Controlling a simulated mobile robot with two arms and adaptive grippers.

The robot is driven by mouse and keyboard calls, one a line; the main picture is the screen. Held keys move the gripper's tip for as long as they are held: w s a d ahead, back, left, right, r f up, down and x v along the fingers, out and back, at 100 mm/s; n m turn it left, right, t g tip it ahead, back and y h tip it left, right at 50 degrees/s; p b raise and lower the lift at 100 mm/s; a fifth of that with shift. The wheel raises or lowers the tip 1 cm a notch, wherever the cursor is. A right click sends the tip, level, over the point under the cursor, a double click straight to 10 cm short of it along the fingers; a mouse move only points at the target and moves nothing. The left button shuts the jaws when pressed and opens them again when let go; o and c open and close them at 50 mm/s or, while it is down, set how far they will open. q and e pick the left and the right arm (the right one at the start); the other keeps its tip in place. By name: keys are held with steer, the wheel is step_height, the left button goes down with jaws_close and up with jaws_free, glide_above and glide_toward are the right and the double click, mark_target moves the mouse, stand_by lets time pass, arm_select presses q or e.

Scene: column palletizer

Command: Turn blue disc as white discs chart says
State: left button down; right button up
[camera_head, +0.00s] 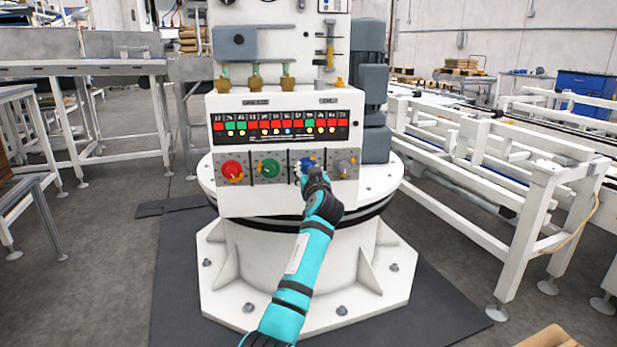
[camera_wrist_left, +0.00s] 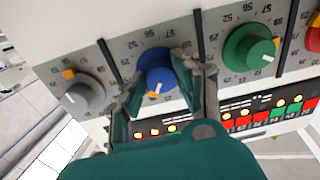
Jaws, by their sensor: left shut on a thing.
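The blue disc (camera_head: 306,164) is a knob on the white front panel, third from the left in a row of knobs. In the left wrist view the blue disc (camera_wrist_left: 157,72) has a white pointer mark and an orange marker on the plate by its rim. My left gripper (camera_head: 312,174) reaches it from the front; in the wrist view its fingers (camera_wrist_left: 160,85) are shut on the disc from both sides. The chart (camera_head: 281,126) above the knobs has red and green cells and a row of lit dots; its small print is unreadable. My right gripper is not in view.
A red knob (camera_head: 232,171) and a green knob (camera_head: 269,168) sit left of the blue one, a grey knob (camera_head: 345,164) right of it. Dark strips separate the dials. White conveyor frames (camera_head: 520,180) stand on the right, a metal table (camera_head: 80,68) on the left.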

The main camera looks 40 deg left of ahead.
arm_select(q)
steer(key=n+b, duration=0.3)
steer(key=n, duration=0.3)
steer(key=shift+f, duration=0.1)
stand_by(0.5)
steer(key=c, duration=1)
jaws_free()
steer(key=shift+o, duration=0.2)
steer(key=v, duration=1.2)
steer(key=shift+r, duration=0.25)
